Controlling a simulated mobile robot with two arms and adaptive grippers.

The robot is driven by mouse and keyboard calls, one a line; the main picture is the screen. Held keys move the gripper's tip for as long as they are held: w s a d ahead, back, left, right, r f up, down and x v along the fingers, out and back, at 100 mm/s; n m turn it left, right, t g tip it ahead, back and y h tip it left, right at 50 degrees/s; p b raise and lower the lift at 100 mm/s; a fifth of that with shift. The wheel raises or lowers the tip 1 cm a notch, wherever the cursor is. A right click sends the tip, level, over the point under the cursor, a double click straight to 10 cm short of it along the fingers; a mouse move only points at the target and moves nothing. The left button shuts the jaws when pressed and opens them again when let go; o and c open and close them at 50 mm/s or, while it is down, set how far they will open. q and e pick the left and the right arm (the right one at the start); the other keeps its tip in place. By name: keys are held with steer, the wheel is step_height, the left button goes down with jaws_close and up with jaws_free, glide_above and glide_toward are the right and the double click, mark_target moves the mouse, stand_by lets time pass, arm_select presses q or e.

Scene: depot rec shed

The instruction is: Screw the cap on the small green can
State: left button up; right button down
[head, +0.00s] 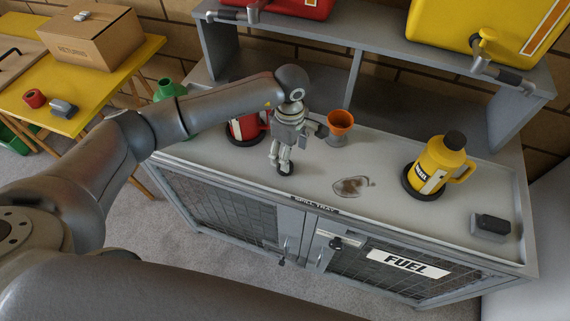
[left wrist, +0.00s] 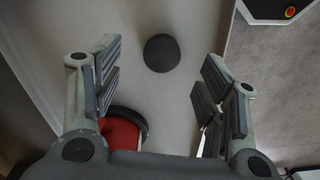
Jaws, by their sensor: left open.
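The green can (head: 167,89) stands at the left end of the grey bench, partly hidden behind my left arm. Its green neck shows with no cap on it. A dark round cap (left wrist: 161,53) lies on the bench top in the left wrist view, between my fingers' lines and touching neither. In the head view a dark round shape (head: 286,169), seemingly this cap, shows just under the fingertips. My left gripper (head: 283,158) points down over the bench, open and empty; its spread fingers show in the left wrist view (left wrist: 159,78). My right gripper is not in view.
A red can (head: 236,130) stands on a dark ring close to my left gripper. A yellow can (head: 436,163) with a black cap and a dark box (head: 491,225) stand farther right. A stain (head: 352,187) marks the bench.

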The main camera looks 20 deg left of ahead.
arm_select(q)
steer(key=shift+f, duration=0.45)
steer(key=shift+s+a+f+p, duration=0.1)
steer(key=shift+s+f+p, duration=0.05)
steer(key=shift+f+p, duration=0.2)
steer(key=f, duration=0.2)
steer(key=f+p, duration=0.1)
steer(key=shift+a+f, duration=0.25)
steer(key=shift+f, duration=0.5)
steer(key=c, duration=0.8)
